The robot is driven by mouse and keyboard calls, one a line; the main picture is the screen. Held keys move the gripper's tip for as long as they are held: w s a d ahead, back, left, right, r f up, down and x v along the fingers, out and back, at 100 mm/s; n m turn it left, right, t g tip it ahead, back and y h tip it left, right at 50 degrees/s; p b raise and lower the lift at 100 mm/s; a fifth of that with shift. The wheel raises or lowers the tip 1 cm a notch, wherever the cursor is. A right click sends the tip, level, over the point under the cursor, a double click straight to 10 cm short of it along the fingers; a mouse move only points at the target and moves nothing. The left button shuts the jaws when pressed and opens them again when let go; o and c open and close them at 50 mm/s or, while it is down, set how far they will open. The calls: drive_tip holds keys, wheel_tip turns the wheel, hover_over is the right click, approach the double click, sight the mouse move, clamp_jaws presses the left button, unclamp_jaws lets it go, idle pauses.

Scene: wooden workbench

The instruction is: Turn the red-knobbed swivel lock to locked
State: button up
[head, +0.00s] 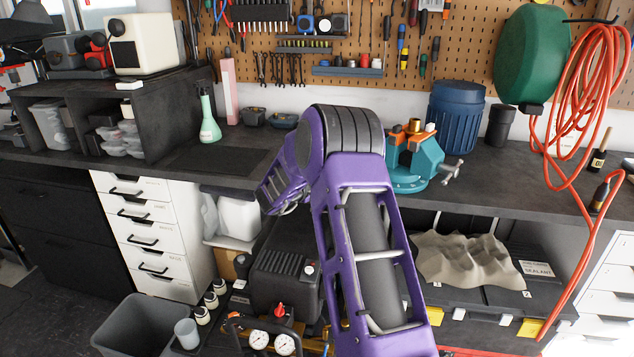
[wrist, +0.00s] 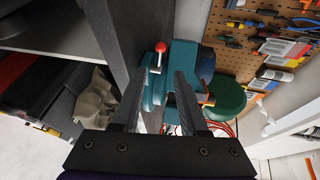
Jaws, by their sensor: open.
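The red-knobbed swivel lock (wrist: 160,48) shows in the wrist view as a short light lever with a red ball end, on the teal vise (wrist: 181,57). My gripper (wrist: 160,76) is open and empty, its two dark fingers spread and pointing toward the vise. The lever appears between the fingertips and slightly beyond them; I see no contact. The vise (head: 416,165) stands on the bench in the head view, partly behind my purple arm. The red knob and my gripper cannot be made out in the head view.
The dark bench top (head: 500,180) has free room right of the vise. A blue bin (head: 457,112) stands behind it. An orange hose (head: 590,85) hangs at right. A compressor (head: 283,275) sits below, and a crumpled beige cloth (head: 465,262) lies on the lower shelf.

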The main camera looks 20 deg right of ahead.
drive_tip(key=v, duration=0.5)
drive_tip(key=shift+w, duration=0.1)
